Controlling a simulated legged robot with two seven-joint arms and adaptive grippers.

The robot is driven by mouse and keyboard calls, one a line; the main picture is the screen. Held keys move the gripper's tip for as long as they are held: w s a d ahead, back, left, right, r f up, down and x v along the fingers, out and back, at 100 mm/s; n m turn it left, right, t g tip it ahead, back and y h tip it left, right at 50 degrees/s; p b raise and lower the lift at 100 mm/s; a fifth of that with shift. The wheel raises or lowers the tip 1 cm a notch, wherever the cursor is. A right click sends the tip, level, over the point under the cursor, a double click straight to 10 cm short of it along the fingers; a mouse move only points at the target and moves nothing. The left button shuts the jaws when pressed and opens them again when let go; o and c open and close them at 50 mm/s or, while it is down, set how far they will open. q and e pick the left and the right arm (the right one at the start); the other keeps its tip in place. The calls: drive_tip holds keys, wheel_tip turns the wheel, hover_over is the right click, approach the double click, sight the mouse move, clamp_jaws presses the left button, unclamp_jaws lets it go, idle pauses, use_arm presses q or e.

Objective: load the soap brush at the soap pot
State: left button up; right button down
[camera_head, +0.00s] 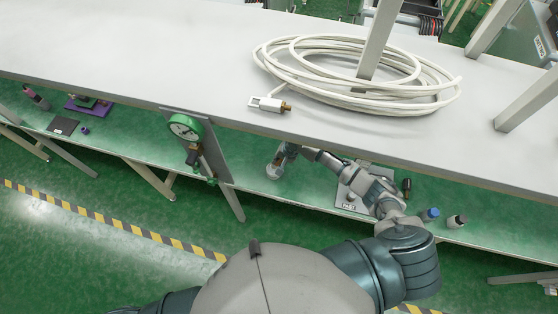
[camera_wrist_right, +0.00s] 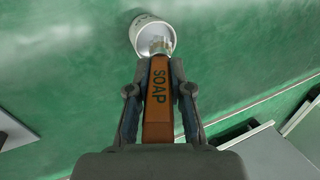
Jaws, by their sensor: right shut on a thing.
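My right gripper (camera_head: 287,151) reaches under the upper bench to the lower green shelf. In the right wrist view it is shut on the soap brush (camera_wrist_right: 158,100), whose orange-brown handle reads SOAP. The brush's pale tip points into the mouth of the white soap pot (camera_wrist_right: 140,22). Whether the bristles touch the inside of the pot cannot be told. In the head view the pot (camera_head: 273,171) stands on the shelf just below the gripper, partly covered by it. My left gripper is out of view.
A coiled white hose (camera_head: 300,96) lies on the upper bench, whose front edge overhangs the shelf. A blue-capped bottle (camera_head: 430,214) and a dark-capped bottle (camera_head: 456,221) stand to the right.

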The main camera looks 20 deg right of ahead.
wheel_tip(320, 180, up, 3)
drive_tip(key=shift+f+p, duration=0.1)
drive_tip(key=shift+p, duration=0.5)
drive_tip(key=shift+r, duration=1.05)
